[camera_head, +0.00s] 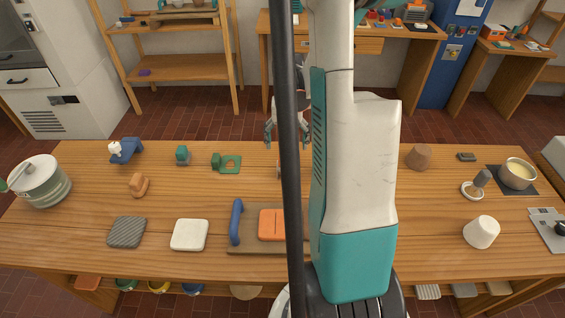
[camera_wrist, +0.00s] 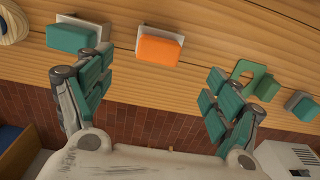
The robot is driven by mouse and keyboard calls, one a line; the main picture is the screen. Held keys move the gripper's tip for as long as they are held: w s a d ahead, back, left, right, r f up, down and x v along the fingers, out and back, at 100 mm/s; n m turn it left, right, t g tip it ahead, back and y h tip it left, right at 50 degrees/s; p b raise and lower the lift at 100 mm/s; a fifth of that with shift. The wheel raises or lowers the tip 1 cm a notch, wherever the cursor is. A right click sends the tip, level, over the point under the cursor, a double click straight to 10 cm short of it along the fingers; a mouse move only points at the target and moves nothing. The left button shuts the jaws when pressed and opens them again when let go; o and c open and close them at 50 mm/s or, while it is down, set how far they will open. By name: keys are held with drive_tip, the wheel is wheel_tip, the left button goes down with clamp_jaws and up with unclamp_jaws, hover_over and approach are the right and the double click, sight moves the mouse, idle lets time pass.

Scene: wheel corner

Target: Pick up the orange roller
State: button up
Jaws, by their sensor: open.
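An orange block-shaped piece with a pale side (camera_wrist: 158,48) lies on the wooden table near its far edge in the wrist view. No clear roller shape shows on it, so I cannot tell if it is the orange roller. In the head view my pole and arm hide most of that spot. My gripper (camera_wrist: 155,98) is open and empty, its teal-padded fingers wide apart, with the orange piece ahead between them and not touched. In the head view my gripper (camera_head: 286,132) is partly behind the pole, around the table's far edge.
A teal block (camera_wrist: 72,36) and a green holed plate (camera_wrist: 242,70) flank the orange piece. An orange grooved block (camera_head: 271,224) lies on a board with a blue handle (camera_head: 236,222). A tan-orange piece (camera_head: 138,185) lies left. A pot, cup and bowl stand towards the sides.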

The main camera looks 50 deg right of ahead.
sight(287, 165)
wheel_tip(287, 165, down, 5)
drive_tip(key=shift+f+b, duration=0.1)
drive_tip(key=shift+b, duration=0.55)
drive_tip(key=shift+s+f+b, duration=0.2)
drive_tip(key=shift+f+b, duration=1.15)
drive_tip(key=shift+f, duration=1.8)
drive_tip(key=shift+a, duration=0.1)
drive_tip(key=shift+c, duration=0.3)
drive_tip(key=c, duration=1.5)
drive_tip(key=shift+r, duration=0.1)
drive_tip(key=shift+c, duration=0.2)
wheel_tip(287, 165, up, 20)
drive_tip(key=p, duration=0.6)
